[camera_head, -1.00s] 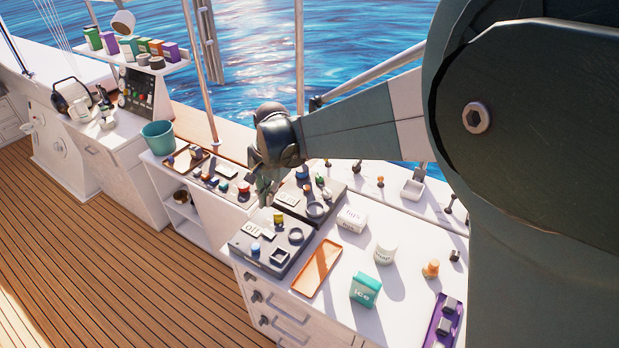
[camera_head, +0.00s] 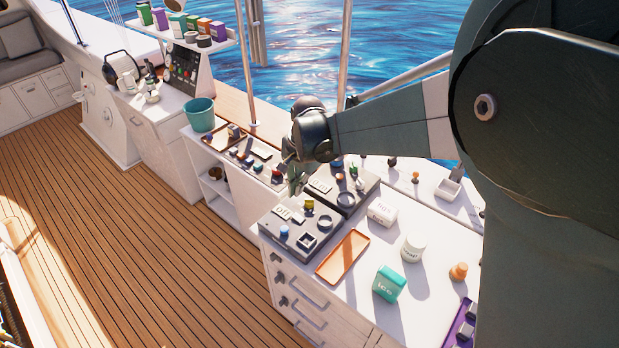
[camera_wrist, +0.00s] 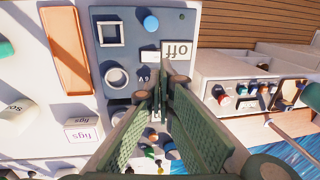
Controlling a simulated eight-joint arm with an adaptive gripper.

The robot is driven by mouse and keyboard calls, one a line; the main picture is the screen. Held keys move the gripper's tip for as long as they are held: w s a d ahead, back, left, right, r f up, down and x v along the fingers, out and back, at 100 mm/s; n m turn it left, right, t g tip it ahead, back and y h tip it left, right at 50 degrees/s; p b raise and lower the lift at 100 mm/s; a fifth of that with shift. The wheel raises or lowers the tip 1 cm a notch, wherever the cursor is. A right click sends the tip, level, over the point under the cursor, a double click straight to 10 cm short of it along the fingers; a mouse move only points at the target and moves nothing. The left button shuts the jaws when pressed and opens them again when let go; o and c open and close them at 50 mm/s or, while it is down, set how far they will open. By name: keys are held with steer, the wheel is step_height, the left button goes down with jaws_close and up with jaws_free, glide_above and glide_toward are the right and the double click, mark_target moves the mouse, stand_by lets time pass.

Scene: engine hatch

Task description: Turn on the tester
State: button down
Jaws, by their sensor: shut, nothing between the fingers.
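A grey panel (camera_head: 290,250) on the near counter carries a white label reading "off" (camera_head: 283,212), a blue knob (camera_head: 284,231), a yellow knob (camera_head: 308,203), a square frame (camera_head: 307,241) and a ring (camera_head: 325,222). Which device is the tester is not marked legibly. My gripper (camera_head: 294,182) is shut and empty, above the panel's far end. In the wrist view my fingertips (camera_wrist: 163,86) overlap the panel beside the "off" label (camera_wrist: 177,50); the blue knob (camera_wrist: 151,24) is clear. The fingers hide the yellow knob there. Contact cannot be told.
A second dark panel (camera_head: 369,187) with knobs stands just behind. An orange tray (camera_head: 343,256), white figs box (camera_head: 382,213), white can (camera_head: 413,248) and green ice box (camera_head: 388,284) stand right. A teal bucket (camera_head: 200,114) stands farther left.

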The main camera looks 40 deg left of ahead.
mark_target(294, 214)
steer(key=shift+a+f+p, duration=0.1)
steer(key=shift+a+f, duration=0.2)
steer(key=shift+f, duration=1.65)
steer(key=shift+a+f+p, duration=0.1)
steer(key=shift+a+f, duration=0.2)
steer(key=shift+f, duration=1.6)
steer(key=shift+a+f+p, duration=0.1)
steer(key=shift+a+f, duration=0.2)
steer(key=shift+f, duration=1.65)
steer(key=shift+a+f, duration=0.1)
steer(key=shift+a+f+h+b, duration=0.2)
steer(key=shift+f+h+b, duration=0.3)
steer(key=shift+b, duration=0.25)
steer(key=shift+d+r, duration=0.1)
steer(key=shift+r, duration=0.1)
steer(key=shift+d+r, duration=0.25)
steer(key=shift+d, duration=0.4)
steer(key=shift+d, duration=0.1)
steer(key=shift+r, duration=0.1)
step_height(294, 214, up, 14)
steer(key=a, duration=0.2)
